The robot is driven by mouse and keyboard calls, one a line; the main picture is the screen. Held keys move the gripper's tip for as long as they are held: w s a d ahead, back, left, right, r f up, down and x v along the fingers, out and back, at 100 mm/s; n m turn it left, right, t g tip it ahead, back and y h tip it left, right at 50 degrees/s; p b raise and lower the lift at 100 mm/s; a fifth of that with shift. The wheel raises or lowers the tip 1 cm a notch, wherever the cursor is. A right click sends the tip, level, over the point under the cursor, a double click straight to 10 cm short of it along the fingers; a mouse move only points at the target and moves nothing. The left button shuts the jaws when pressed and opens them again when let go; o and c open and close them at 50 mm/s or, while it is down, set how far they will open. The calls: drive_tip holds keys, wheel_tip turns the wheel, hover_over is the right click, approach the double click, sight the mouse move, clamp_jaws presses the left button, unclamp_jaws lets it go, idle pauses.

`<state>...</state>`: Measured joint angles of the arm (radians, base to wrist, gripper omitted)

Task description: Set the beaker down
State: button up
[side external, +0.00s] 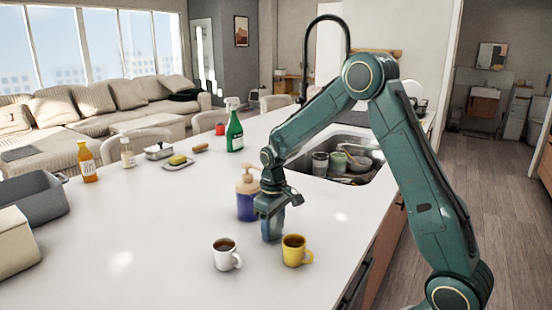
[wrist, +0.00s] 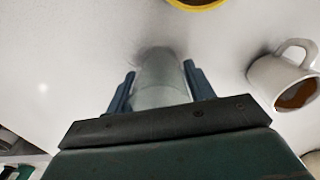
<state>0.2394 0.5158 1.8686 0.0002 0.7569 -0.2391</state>
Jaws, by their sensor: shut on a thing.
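The clear, bluish beaker (side external: 272,231) is upright between the fingers of my gripper (side external: 270,212), low over the white counter (side external: 120,262). I cannot tell whether its base touches the counter. In the wrist view the beaker (wrist: 161,85) shows as a grey, see-through cylinder, with one blue finger of my gripper (wrist: 160,92) on each side. My gripper is shut on it. The fingers and palm hide its upper part in the side view.
A yellow mug (side external: 293,252) and a white mug (side external: 225,256) stand close in front. A purple pump bottle (side external: 247,200) is just behind. The sink (side external: 335,160) with dishes lies behind right.

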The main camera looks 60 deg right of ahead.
drive_tip(key=shift+f, duration=0.1)
drive_tip(key=o, duration=1)
wheel_tip(320, 180, up, 12)
drive_tip(key=shift+r, duration=0.2)
drive_tip(key=shift+s, duration=0.1)
idle(0.4)
